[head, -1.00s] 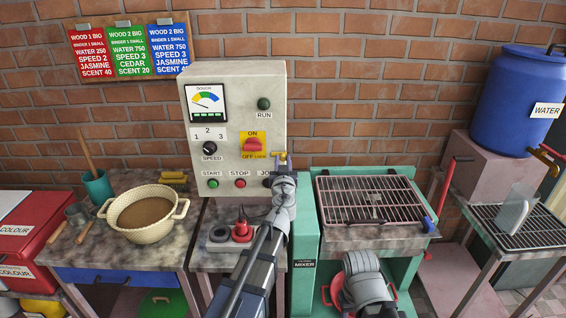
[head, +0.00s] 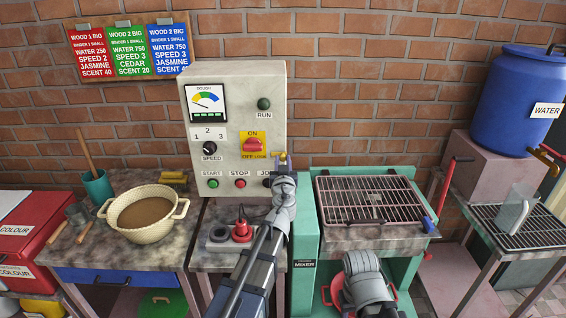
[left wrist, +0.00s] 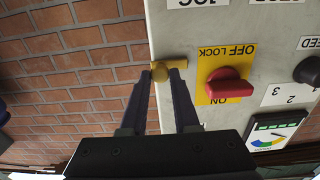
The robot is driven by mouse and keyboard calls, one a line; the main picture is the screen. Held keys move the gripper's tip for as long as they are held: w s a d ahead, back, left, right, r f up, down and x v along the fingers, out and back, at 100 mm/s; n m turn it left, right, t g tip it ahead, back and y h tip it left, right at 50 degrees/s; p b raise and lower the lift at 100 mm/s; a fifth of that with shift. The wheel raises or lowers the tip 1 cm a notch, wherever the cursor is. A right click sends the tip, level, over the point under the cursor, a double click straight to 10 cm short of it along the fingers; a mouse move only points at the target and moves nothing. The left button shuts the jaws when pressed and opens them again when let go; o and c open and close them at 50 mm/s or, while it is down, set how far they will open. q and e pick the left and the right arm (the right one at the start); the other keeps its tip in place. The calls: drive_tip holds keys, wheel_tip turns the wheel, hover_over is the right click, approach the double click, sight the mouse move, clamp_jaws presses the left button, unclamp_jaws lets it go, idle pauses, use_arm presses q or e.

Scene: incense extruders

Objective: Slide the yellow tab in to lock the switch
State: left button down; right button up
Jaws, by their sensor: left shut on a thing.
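The red rotary switch (head: 253,146) sits on a yellow ON / OFF LOCK plate on the grey control box (head: 231,110). It also shows in the left wrist view (left wrist: 229,86), which is upside down. The yellow tab (left wrist: 160,74) is at the box's edge beside the switch plate, with a short bar pointing toward the plate. In the head view the tab (head: 279,156) shows at the box's right edge. My left gripper (left wrist: 162,72) is shut on the tab, one finger on each side. My right gripper is hidden; only my right arm shows at the bottom.
Green START, red STOP and JOG buttons are below the switch, and the speed knob (head: 209,148) is to its left. The mixer's grille (head: 368,200) is to the right.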

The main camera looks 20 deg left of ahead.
use_arm(q)
drive_tip(key=shift+s+a, duration=0.25)
drive_tip(key=shift+a, duration=0.5)
drive_tip(key=shift+s+a, duration=0.2)
drive_tip(key=shift+a, duration=0.55)
drive_tip(key=c, duration=0.7)
unclamp_jaws()
approach(273, 154)
drive_tip(key=v, duration=0.2)
drive_tip(key=shift+s+d, duration=0.2)
drive_tip(key=shift+s, duration=0.1)
